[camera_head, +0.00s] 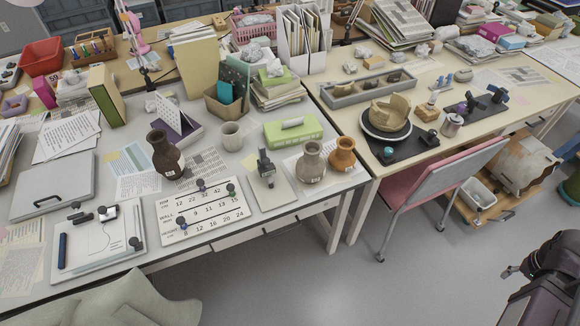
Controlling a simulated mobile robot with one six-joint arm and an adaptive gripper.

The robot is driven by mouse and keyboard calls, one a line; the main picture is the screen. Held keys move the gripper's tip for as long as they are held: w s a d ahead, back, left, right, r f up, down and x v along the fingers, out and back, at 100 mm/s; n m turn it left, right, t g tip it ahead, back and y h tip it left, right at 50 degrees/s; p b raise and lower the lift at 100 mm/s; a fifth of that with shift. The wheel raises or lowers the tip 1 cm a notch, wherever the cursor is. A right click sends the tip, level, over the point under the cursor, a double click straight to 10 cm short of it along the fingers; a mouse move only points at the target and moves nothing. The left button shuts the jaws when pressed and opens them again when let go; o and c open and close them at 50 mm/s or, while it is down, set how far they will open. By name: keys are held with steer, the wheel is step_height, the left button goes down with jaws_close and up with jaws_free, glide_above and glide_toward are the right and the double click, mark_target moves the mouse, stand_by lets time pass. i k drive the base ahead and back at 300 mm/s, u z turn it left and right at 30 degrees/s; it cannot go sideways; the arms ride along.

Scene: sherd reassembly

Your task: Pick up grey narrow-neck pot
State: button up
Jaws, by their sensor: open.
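The grey narrow-neck pot (311,163) stands upright near the front right corner of the left table, on a white sheet. It has a round body, a short neck and a small white label low on its front. An orange pot (343,155) stands close on its right. A taller dark brown pot (165,156) stands well to its left. My gripper (508,282) shows in part at the lower right edge, dark and over the floor, far from the pot. It is open, and nothing shows in it.
A caliper-like stand on a board (277,193) is just left of the grey pot. A green box (293,130) and a pale cup (231,136) are behind it. A number board (203,210) lies further left. A pink chair (435,180) stands at the right table; floor (400,285) in front is clear.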

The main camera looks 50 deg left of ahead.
mark_target(310, 168)
steer(key=u, duration=1.1)
steer(key=k, duration=0.6)
steer(key=u, duration=0.05)
steer(key=i, duration=0.55)
steer(key=u, duration=0.1)
